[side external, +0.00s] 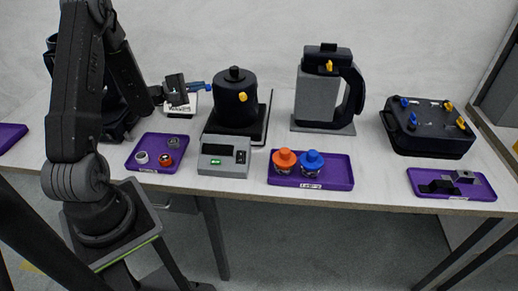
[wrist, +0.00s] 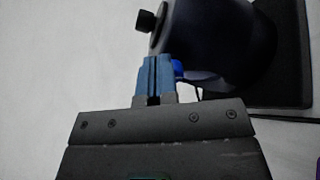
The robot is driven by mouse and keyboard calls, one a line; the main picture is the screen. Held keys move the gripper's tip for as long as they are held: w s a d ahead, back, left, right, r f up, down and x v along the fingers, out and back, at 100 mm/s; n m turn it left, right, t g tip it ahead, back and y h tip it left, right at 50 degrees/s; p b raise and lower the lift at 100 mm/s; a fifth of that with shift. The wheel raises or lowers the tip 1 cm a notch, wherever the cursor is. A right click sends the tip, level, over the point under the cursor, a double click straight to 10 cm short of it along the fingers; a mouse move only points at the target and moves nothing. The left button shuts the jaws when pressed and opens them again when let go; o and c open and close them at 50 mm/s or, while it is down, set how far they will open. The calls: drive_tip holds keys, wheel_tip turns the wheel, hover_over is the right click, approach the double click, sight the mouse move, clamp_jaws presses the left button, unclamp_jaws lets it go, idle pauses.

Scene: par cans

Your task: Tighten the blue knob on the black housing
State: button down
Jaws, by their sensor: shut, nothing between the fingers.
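The black housing (side external: 232,108) is a round, pot-like body with a small cap on top and a yellow knob on its front, upright on a dark base. In the wrist view the housing (wrist: 222,40) fills the upper right. The blue knob (wrist: 179,68) sticks out from its side, just right of my fingertips and partly hidden by them. My gripper (wrist: 154,59) has blue fingers closed together with nothing between them. In the side view my gripper (side external: 203,86) is at the left side of the housing. I cannot tell whether the fingers touch the knob.
A grey device (side external: 225,158) stands in front of the housing. Purple trays with small parts lie at left (side external: 146,168), middle (side external: 340,174) and right (side external: 478,192). A grey jug-like body (side external: 313,97) and a black box (side external: 430,138) with blue and yellow knobs stand to the right.

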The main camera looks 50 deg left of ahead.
drive_tip(key=shift+w+d+f, duration=0.2)
drive_tip(key=shift+w+d, duration=0.15)
drive_tip(key=shift+d, duration=0.05)
idle(0.5)
drive_tip(key=shift+s+d+f+h, duration=0.15)
drive_tip(key=shift+d+f+h, duration=0.2)
drive_tip(key=shift+f, duration=0.55)
drive_tip(key=shift+s+d, duration=0.1)
drive_tip(key=shift+d, duration=0.3)
drive_tip(key=v, duration=0.6)
drive_tip(key=shift+r, duration=0.45)
drive_tip(key=shift+a, duration=0.1)
